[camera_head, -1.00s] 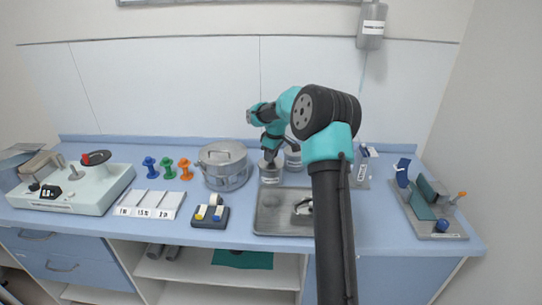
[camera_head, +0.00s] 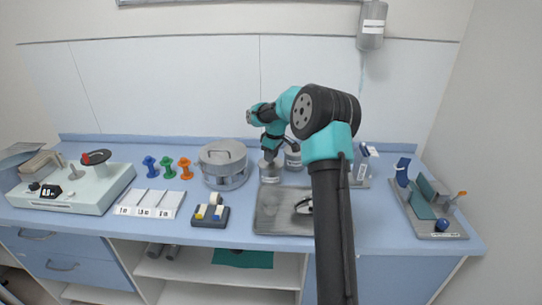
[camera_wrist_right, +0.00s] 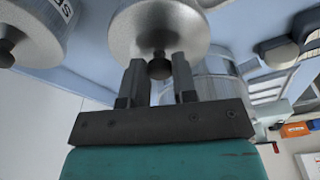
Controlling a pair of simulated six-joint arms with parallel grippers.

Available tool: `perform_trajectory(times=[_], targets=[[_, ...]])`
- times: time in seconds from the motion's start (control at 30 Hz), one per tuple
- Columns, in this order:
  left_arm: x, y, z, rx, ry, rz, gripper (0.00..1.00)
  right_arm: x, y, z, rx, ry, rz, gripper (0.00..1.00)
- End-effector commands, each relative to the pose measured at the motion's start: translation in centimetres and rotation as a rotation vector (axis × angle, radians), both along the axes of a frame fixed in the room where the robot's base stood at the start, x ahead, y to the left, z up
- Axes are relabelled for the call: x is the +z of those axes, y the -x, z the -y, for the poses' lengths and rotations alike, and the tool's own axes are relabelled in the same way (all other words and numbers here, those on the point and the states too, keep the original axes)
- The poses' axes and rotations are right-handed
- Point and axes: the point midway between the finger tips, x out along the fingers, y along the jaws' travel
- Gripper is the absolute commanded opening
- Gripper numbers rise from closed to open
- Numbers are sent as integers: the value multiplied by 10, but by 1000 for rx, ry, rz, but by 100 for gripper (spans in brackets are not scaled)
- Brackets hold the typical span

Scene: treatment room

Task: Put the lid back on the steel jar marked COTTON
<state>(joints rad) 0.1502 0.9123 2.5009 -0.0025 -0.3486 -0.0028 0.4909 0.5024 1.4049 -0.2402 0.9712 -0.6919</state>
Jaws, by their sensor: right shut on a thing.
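The steel jar (camera_head: 270,174) with a white label stands at the back of the counter; its label is too small to read in the head view. My right gripper (camera_head: 270,154) is directly above it, pointing down. In the right wrist view, the right gripper (camera_wrist_right: 159,72) is shut on the dark knob of a round steel lid (camera_wrist_right: 150,22). The lid is at the jar's top; I cannot tell whether it rests on the rim or is just above it. My left gripper is not in view.
A second steel jar (camera_head: 293,157) stands close behind, to the right. A large steel drum (camera_head: 224,166) is to the left. A steel tray (camera_head: 277,222) lies in front, partly hidden by my right arm. A dispenser with tape (camera_head: 211,211) sits left of the tray.

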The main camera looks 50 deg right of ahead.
Motion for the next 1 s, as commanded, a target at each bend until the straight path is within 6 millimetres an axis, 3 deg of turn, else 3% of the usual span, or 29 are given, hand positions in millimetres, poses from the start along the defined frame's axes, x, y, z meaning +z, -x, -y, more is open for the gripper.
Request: perform_trajectory(times=[0.27,0.3,0.57,0.77,1.0], targets=[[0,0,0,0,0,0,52,0,0,0,0,0,0,0],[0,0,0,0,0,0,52,0,0,0,0,0,0,29],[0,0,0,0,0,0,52,0,0,0,0,0,0,54],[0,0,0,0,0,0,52,0,0,0,0,0,0,58],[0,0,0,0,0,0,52,0,0,0,0,0,0,81]])
